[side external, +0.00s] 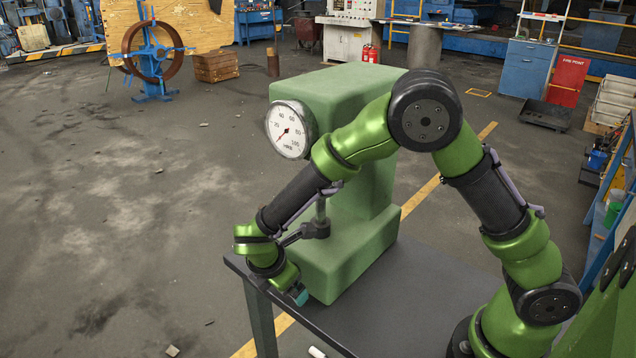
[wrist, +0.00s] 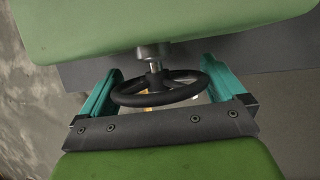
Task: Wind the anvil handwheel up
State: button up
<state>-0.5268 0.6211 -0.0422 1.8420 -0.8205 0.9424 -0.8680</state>
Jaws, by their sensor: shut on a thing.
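The anvil handwheel (wrist: 192,90) is a black spoked ring on a short metal shaft, seen in the wrist view against the green tester body. My gripper (wrist: 163,68) has its teal fingers on either side of the wheel, shut on its rim. In the side view, my gripper (side external: 299,294) is low at the front of the green tester (side external: 340,100), by the table edge. The wheel is hidden there behind my arm. A dark metal anvil post (side external: 318,222) shows under the tester's head. The white dial (side external: 288,130) is on the head.
The tester stands on a dark table (side external: 385,305) close to its left edge. Open floor (side external: 130,220) lies to the left.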

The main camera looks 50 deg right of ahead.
jog(key=o, duration=0.6)
jog(key=shift+r, duration=0.15)
jog(key=v, duration=1.6)
jog(key=shift+a+r, duration=0.15)
jog(key=shift+r, duration=0.2)
